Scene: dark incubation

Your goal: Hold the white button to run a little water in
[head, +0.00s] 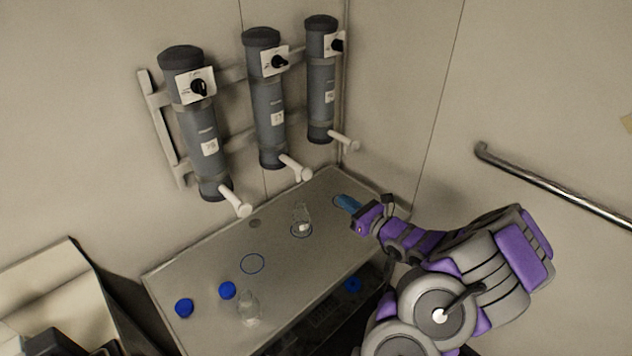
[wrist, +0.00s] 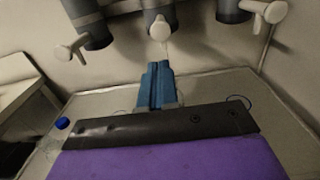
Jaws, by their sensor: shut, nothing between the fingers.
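Three grey wall cylinders each have a white push-button arm sticking out low: left (head: 238,206), middle (head: 296,170) and right (head: 344,142). In the wrist view the middle white button (wrist: 160,28) is just beyond my fingertips, with a visible gap. A clear flask (head: 302,216) stands on the bench in a blue ring below the middle cylinder, with a small white patch low on it. My gripper (head: 342,201) is shut and empty, its blue fingers above the bench to the right of that flask. In the wrist view, my fingers (wrist: 157,72) hide most of the flask area.
A second clear flask (head: 249,308) stands at the near left of the bench (head: 205,265). An empty blue ring (head: 252,263) marks the left. A metal rail (head: 555,187) runs along the right wall.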

